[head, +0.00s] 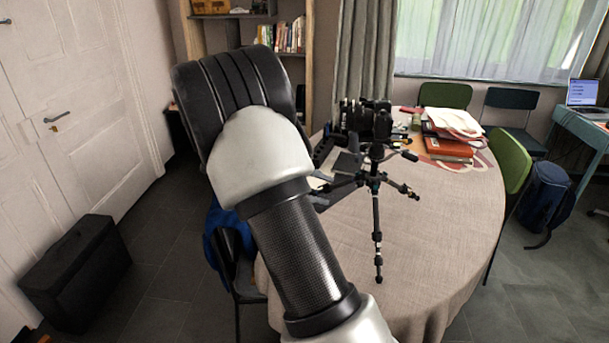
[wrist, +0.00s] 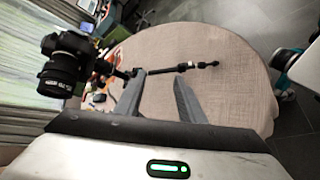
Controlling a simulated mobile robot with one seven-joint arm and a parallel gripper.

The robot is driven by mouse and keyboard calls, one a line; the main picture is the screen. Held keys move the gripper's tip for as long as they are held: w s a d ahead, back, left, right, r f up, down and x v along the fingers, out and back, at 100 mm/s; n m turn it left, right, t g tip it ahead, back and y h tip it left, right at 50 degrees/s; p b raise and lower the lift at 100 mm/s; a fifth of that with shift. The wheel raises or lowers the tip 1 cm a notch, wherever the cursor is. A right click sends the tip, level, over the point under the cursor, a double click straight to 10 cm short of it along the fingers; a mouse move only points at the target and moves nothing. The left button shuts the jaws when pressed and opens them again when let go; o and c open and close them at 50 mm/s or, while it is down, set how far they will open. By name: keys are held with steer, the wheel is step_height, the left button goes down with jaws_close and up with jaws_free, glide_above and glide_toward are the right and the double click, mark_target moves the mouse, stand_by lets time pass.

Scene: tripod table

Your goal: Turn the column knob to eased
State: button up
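A black tripod (head: 376,200) stands on the round table, its legs spread, with a black camera (head: 367,118) on top. In the wrist view the camera (wrist: 64,68) is at the left, and a tripod leg (wrist: 203,65) runs right across the cloth. The column knob is too small to tell apart, so its setting cannot be read. My gripper (wrist: 160,76) is open, its two grey fingers apart and pointing towards the tripod, with the leg crossing just beyond the tips. Whether they touch it cannot be told. In the head view my arm mostly hides the gripper.
The round table (head: 440,240) has a beige cloth, bare at the front and right. Books and papers (head: 450,135) lie at its back right. Chairs, including a green one (head: 512,160), stand around it. A black case (head: 75,272) is on the floor at left.

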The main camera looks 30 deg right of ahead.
steer(key=w+f+n+t+h+b, duration=0.35)
steer(key=w+f+h, duration=0.25)
steer(key=w+f, duration=0.4)
glide_toward(358, 184)
steer(key=shift+n+g, duration=0.25)
steer(key=shift+n, duration=0.2)
steer(key=d, duration=0.8)
steer(key=shift+w, duration=0.4)
jaws_close()
